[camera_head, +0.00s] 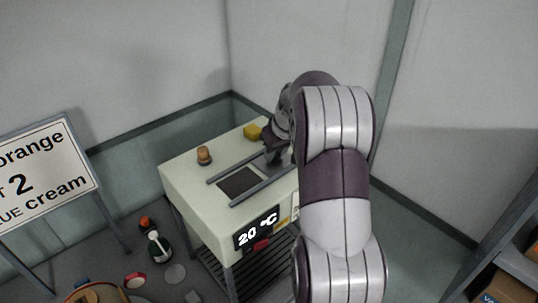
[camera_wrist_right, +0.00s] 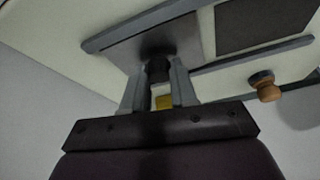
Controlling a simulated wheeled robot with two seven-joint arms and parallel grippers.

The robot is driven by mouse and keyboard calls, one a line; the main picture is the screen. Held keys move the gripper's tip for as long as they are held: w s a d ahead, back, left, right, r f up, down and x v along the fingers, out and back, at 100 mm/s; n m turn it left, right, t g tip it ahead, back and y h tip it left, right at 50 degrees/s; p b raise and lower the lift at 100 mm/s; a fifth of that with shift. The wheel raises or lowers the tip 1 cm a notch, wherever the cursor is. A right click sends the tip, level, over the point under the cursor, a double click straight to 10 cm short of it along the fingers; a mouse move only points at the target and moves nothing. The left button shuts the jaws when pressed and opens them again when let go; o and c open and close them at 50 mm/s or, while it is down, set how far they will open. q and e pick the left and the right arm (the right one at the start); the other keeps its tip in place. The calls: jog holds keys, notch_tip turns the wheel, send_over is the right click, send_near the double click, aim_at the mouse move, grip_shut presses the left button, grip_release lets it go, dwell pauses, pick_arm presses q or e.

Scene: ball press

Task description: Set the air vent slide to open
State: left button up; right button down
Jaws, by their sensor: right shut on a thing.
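The air vent slide (camera_wrist_right: 185,38) is a grey plate between two grey rails on top of the cream machine (camera_head: 187,180). Its dark knob (camera_wrist_right: 158,70) stands up between my right gripper's fingers (camera_wrist_right: 157,76), which are shut on it. A dark square vent opening (camera_head: 240,181) shows between the rails, uncovered, and also in the right wrist view (camera_wrist_right: 262,22). The plate lies to one side of it. In the head view my right gripper (camera_head: 272,157) is at the right end of the rails, partly hidden by my arm. My left gripper is not in view.
A brown knob (camera_head: 204,155) and a yellow block (camera_head: 253,132) stand on the machine's top. Its front has a 20 °C display (camera_head: 257,230). A sign (camera_head: 45,170) stands at left, with small items on the floor. A shelf (camera_head: 500,270) is at lower right.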

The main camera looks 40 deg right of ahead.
jog(key=shift+d+r, duration=0.1)
jog(key=shift+d, duration=0.1)
jog(key=shift+w+a+r, duration=0.1)
jog(key=shift+a, duration=0.2)
jog(key=c, duration=1)
grip_release()
jog(key=shift+d, duration=0.2)
jog(key=shift+o, duration=0.6)
jog(key=shift+s+d+f, duration=0.2)
jog(key=shift+s+d, duration=0.05)
jog(key=shift+d, duration=0.15)
jog(key=shift+a+r, duration=0.1)
jog(key=shift+a, duration=0.15)
jog(key=b+v, duration=0.3)
jog(key=v, duration=0.4)
notch_tip(320, 180, up, 5)
jog(key=p, duration=0.5)
send_over(283, 167)
jog(key=s, duration=0.2)
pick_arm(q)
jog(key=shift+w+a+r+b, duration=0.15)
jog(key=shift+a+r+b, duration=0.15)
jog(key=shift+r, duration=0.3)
pick_arm(e)
jog(key=shift+s+a+r, duration=0.1)
jog(key=shift+a+r, duration=0.05)
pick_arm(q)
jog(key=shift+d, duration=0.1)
